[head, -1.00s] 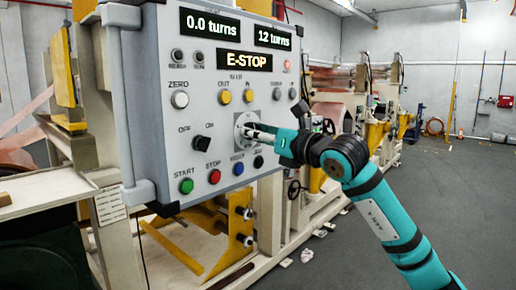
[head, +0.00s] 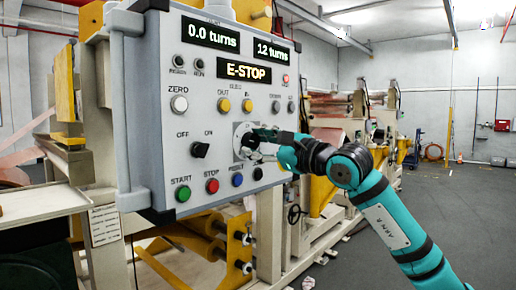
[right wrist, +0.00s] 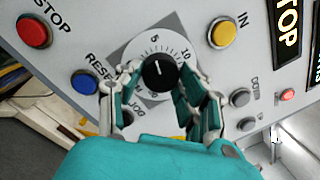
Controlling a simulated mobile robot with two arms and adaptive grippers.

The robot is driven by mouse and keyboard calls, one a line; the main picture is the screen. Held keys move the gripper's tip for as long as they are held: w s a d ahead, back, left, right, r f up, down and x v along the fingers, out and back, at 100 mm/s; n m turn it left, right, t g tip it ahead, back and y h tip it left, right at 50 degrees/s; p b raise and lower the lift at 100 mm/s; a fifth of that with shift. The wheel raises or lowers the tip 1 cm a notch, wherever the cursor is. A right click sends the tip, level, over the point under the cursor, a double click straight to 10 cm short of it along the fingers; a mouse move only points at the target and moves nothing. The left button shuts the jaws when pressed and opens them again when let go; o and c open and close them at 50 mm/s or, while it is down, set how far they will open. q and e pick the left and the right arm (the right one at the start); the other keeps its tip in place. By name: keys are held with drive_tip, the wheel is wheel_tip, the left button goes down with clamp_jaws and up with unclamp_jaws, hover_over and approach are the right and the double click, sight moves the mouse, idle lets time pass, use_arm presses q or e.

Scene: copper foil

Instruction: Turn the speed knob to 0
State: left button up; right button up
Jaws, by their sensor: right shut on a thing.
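The speed knob (right wrist: 159,73) is a round black knob with a white pointer line on a white dial marked 5 and 10. In the head view the knob's dial (head: 239,131) is on the grey control panel (head: 222,160), right of the ON/OFF switch, partly hidden by my fingers. My right gripper (head: 258,139) reaches in from the right and is shut on the knob; its fingers also show on both sides of it in the right wrist view (right wrist: 160,80). My left gripper is not in view.
Close by are the red stop button (head: 211,186), blue reset button (head: 237,180), black jog button (head: 258,174), and yellow buttons (head: 247,105). Displays read 0.0 turns, 12 turns and E-STOP (head: 244,72). Open floor (head: 452,215) lies right of the machine.

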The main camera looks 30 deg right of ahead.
drive_tip(key=n, duration=0.7)
drive_tip(key=shift+d+r+g+y, duration=0.1)
drive_tip(key=shift+g+y, duration=0.2)
drive_tip(key=shift+y, duration=0.1)
drive_tip(key=n+p, duration=0.1)
drive_tip(key=n, duration=0.4)
drive_tip(key=shift+w+g, duration=0.1)
drive_tip(key=shift+g, duration=0.2)
drive_tip(key=shift+n, duration=0.5)
drive_tip(key=o, duration=1.2)
drive_tip(key=shift+c, duration=0.2)
drive_tip(key=v, duration=1.2)
drive_tip(key=shift+d, duration=0.1)
